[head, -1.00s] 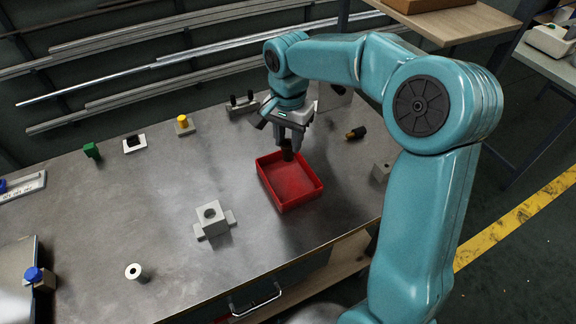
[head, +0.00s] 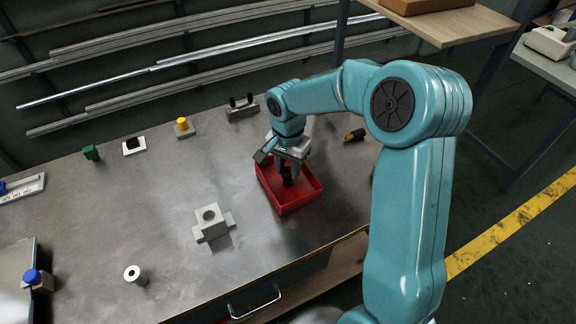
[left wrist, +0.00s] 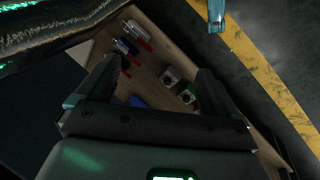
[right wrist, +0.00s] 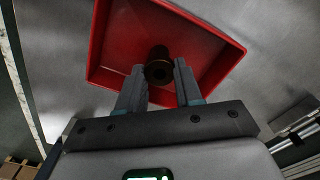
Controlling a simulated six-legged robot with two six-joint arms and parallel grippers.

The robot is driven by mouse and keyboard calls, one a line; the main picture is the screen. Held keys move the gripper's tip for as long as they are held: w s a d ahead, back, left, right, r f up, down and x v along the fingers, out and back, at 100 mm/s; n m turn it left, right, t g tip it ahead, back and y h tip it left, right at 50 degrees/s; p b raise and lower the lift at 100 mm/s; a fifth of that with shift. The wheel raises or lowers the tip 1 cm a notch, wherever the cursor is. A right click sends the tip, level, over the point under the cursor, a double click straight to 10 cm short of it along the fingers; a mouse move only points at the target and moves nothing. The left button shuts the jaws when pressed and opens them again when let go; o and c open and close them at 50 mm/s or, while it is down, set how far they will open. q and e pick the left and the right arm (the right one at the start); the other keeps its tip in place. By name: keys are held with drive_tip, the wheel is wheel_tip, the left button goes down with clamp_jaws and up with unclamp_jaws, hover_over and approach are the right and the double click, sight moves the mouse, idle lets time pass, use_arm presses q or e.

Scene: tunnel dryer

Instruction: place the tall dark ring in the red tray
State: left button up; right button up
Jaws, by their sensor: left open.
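The tall dark ring (head: 288,181) is a dark brown cylinder, seen in the head view low inside the red tray (head: 303,203). In the right wrist view the ring (right wrist: 158,70) stands between my fingertips, over the tray floor. My right gripper (head: 289,170) reaches down into the tray from above. Its fingers (right wrist: 159,75) are against both sides of the ring. I cannot tell whether the ring's lower end touches the tray floor. My left gripper (left wrist: 162,75) is open and empty in the left wrist view, outside the head view.
On the bench are a grey block with a hole (head: 211,221), a pale ring (head: 134,274), a green block (head: 91,153), a yellow-topped piece (head: 183,126), a two-post fixture (head: 241,107) and a dark-and-brass piece (head: 355,135). Below my left gripper is a shelf with small parts (left wrist: 170,75).

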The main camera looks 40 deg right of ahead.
sight(288, 171)
drive_tip(key=o, duration=0.4)
drive_tip(key=shift+r+p, duration=0.25)
drive_tip(key=shift+p, duration=0.05)
drive_tip(key=shift+w+r, duration=0.1)
drive_tip(key=shift+r, duration=0.25)
wheel_tip(288, 171, up, 11)
drive_tip(key=shift+r, duration=0.1)
